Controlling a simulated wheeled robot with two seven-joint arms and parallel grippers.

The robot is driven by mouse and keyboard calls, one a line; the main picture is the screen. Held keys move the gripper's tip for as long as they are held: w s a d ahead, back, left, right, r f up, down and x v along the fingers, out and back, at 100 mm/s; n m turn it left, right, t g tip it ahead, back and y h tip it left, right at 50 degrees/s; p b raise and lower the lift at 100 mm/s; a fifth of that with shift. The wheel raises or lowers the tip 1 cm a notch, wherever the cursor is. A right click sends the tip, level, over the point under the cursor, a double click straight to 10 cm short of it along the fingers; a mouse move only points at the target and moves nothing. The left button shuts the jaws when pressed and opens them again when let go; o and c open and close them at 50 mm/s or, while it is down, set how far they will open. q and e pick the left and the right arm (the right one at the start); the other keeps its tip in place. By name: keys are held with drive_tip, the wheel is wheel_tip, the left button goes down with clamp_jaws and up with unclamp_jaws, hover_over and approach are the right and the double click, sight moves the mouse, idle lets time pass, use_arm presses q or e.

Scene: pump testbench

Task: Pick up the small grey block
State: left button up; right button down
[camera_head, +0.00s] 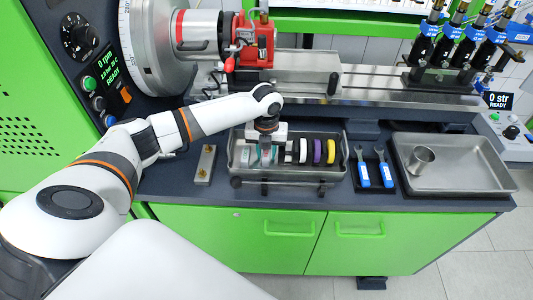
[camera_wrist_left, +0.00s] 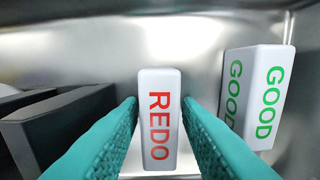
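A small pale grey block marked REDO in red (camera_wrist_left: 159,120) stands in a metal tray, between the two teal fingers of my left gripper (camera_wrist_left: 159,108) in the left wrist view. The fingers are open, one on each side of the block, with narrow gaps at their tips. A similar pale block marked GOOD in green (camera_wrist_left: 266,95) stands to the right, apart from the fingers. In the head view my left gripper (camera_head: 264,158) points down into the tray (camera_head: 310,178), and the arm hides part of its contents. My right gripper is not in view.
Dark blocks (camera_wrist_left: 60,125) stand left of the fingers. White, purple (camera_head: 317,152) and yellow (camera_head: 331,152) discs stand in the tray's right part. Two blue-handled wrenches (camera_head: 375,174) and a larger tray (camera_head: 460,181) with a metal cup (camera_head: 420,160) lie farther right.

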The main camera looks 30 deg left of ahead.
use_arm(q)
clamp_jaws()
